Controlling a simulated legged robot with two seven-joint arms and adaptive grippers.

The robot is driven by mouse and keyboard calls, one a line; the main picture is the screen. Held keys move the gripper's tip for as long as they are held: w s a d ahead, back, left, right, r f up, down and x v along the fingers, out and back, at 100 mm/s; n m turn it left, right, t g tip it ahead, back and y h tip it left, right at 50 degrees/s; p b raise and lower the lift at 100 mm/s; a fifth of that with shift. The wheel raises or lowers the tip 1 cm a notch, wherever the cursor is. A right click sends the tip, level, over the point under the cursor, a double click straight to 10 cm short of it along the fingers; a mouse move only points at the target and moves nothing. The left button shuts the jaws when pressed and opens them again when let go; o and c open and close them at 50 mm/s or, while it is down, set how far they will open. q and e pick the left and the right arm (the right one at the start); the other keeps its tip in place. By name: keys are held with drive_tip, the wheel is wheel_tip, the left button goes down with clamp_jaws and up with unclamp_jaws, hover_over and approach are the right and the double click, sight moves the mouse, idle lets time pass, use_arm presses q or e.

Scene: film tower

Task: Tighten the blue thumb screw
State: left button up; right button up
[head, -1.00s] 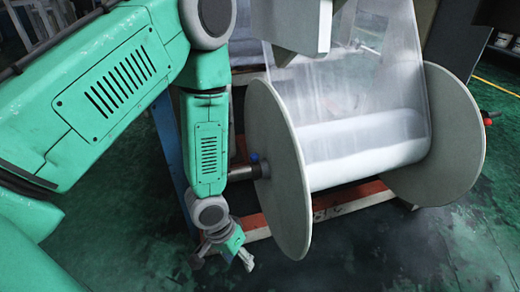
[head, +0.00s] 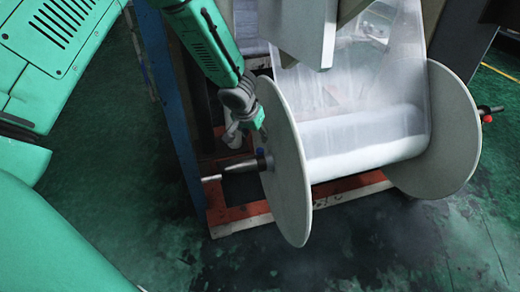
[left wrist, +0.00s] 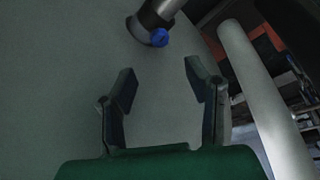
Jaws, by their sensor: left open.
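The blue thumb screw (head: 260,152) sits on the metal collar (head: 256,164) at the left end of the film reel's shaft. In the left wrist view the blue thumb screw (left wrist: 159,37) shows at the top, on the collar beside the pale reel flange. My left gripper (head: 245,130) is just above the screw in the head view, next to the left flange. In the left wrist view its two fingers (left wrist: 160,85) are spread apart with nothing between them, and the screw lies beyond the fingertips. My right gripper is not in view.
The large reel with its left flange (head: 284,200) and right flange (head: 450,140) carries white film (head: 365,145). A red knob (head: 487,118) is at the shaft's right end. An orange-red base frame (head: 235,213) lies below.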

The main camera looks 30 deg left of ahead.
sight(260, 150)
use_arm(q)
drive_tip(key=x, duration=0.9)
drive_tip(key=shift+w+a+f, duration=0.1)
drive_tip(key=shift+w+f, duration=0.05)
drive_tip(key=shift+f, duration=0.2)
clamp_jaws()
